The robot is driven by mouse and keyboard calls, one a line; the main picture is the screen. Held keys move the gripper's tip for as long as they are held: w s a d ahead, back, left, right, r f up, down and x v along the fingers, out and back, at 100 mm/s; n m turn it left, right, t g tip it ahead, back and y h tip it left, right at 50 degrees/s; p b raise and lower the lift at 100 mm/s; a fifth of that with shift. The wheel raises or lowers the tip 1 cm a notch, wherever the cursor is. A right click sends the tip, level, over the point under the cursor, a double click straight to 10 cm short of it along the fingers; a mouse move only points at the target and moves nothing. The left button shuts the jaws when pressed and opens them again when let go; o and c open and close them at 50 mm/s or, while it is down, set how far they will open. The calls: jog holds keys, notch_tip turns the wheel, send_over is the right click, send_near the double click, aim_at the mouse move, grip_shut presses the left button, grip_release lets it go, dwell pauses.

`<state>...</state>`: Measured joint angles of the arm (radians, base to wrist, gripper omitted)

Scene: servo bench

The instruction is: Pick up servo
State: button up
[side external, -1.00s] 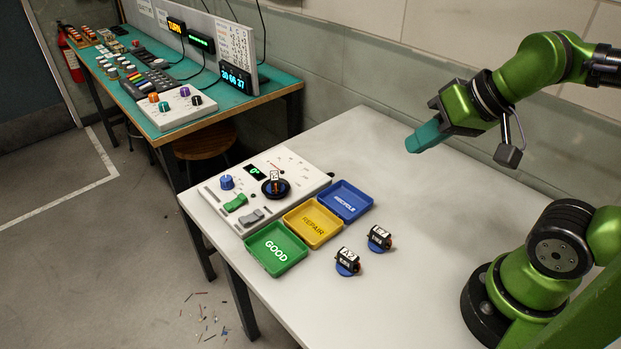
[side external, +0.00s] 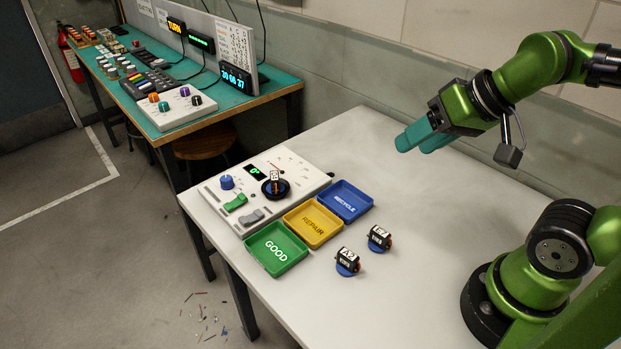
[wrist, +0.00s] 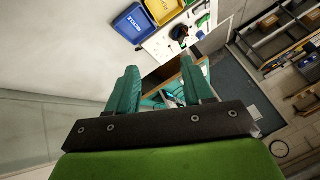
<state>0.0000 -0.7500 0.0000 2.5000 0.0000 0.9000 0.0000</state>
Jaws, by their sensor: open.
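Two small black servos with white labels sit on blue round bases on the white table. One servo (side external: 347,260) is nearer the front, and the other servo (side external: 379,237) is a little behind it to the right. A third device, seemingly a servo (side external: 274,184), is mounted on the white test panel (side external: 212,195). My gripper (side external: 418,140) has teal fingers and is open and empty, high above the table, up and to the right of the servos. In the wrist view, its two fingers (wrist: 162,88) stand apart with nothing between them.
Green GOOD (side external: 251,246), yellow REPAIR (side external: 319,242) and blue RECYCLE (side external: 366,202) trays stand in a row beside the panel, all seemingly empty. The right part of the white table (side external: 440,230) is clear. A wall runs along its back. A teal bench (side external: 232,95) with devices stands at the back left.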

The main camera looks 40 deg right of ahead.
jog(key=m+g+h, duration=0.3)
jog(key=g, duration=0.3)
send_over(275, 176)
jog(key=a, duration=0.1)
jog(key=f, duration=0.9)
jog(key=s+f, duration=0.1)
jog(key=f, duration=0.3)
jog(key=shift+f, duration=0.4)
jog(key=shift+w+d+f, duration=0.15)
jog(key=shift+f, duration=0.85)
jog(key=shift+w+d+f, duration=0.1)
jog(key=shift+w+f, duration=0.05)
jog(key=shift+f, duration=0.9)
jog(key=shift+w+d+f, duration=0.15)
jog(key=shift+f, duration=0.85)
